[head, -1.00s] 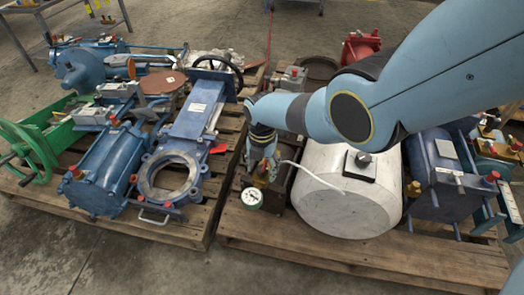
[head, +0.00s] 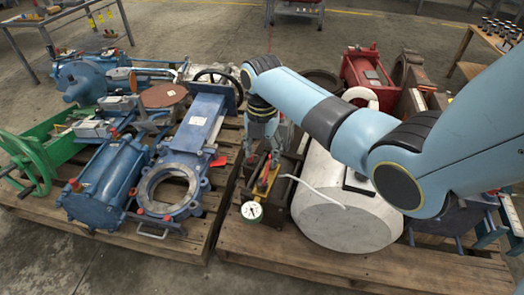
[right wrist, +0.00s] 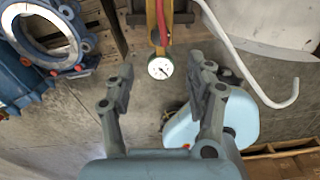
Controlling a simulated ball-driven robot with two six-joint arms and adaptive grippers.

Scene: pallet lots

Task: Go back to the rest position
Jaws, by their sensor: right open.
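My right gripper (head: 263,145) is open and empty, pointing down above a dark box with a round white dial gauge (head: 251,211) on its near side. In the right wrist view the two fingers (right wrist: 162,88) stand wide apart, with the gauge (right wrist: 160,67) seen between them and nothing gripped. A red-handled part (head: 266,172) shows just below the gripper in the head view. My right arm spans the upper right of that view. My left gripper is not in view.
A left pallet (head: 190,238) bears a blue gate valve (head: 196,130) and a blue cylinder (head: 107,180). A right pallet (head: 340,275) bears a white drum (head: 345,215) with a pale bent hose (head: 312,190). Bare concrete floor lies in front.

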